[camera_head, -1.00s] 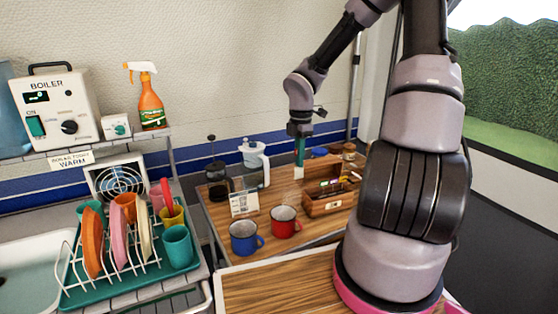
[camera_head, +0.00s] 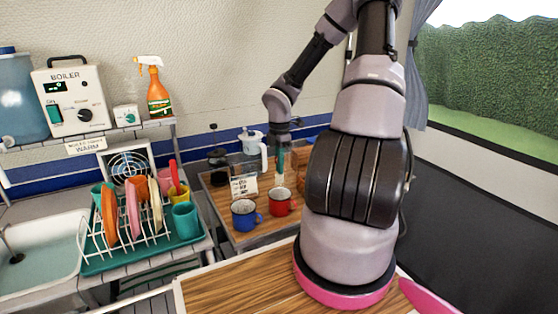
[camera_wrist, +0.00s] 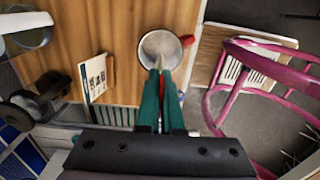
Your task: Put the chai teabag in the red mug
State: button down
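The red mug (camera_head: 281,201) stands upright on the wooden table, just right of the blue mug (camera_head: 245,215). In the wrist view I look down on the red mug (camera_wrist: 160,47), with its pale inside and its red handle on the right. My gripper (camera_head: 283,160), with teal fingers, is above the red mug, pointing down. In the wrist view my gripper (camera_wrist: 162,76) is closed around a thin red piece, with a pale teabag (camera_wrist: 164,62) at the fingertips, over the mug's opening. Its label is unreadable, so I cannot tell that it is chai.
A menu card (camera_head: 244,187), a French press (camera_head: 218,166) and a white-and-grey pot (camera_head: 252,150) stand left and behind. The wooden teabag box (camera_head: 307,182) is mostly hidden by my arm. A dish rack (camera_head: 145,240) stands to the left. A pink chair (camera_wrist: 240,70) shows in the wrist view.

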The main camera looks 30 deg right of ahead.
jog(key=shift+f, duration=4.15)
jog(key=c, duration=1)
grip_release()
notch_tip(320, 180, up, 11)
jog(key=shift+f, duration=0.1)
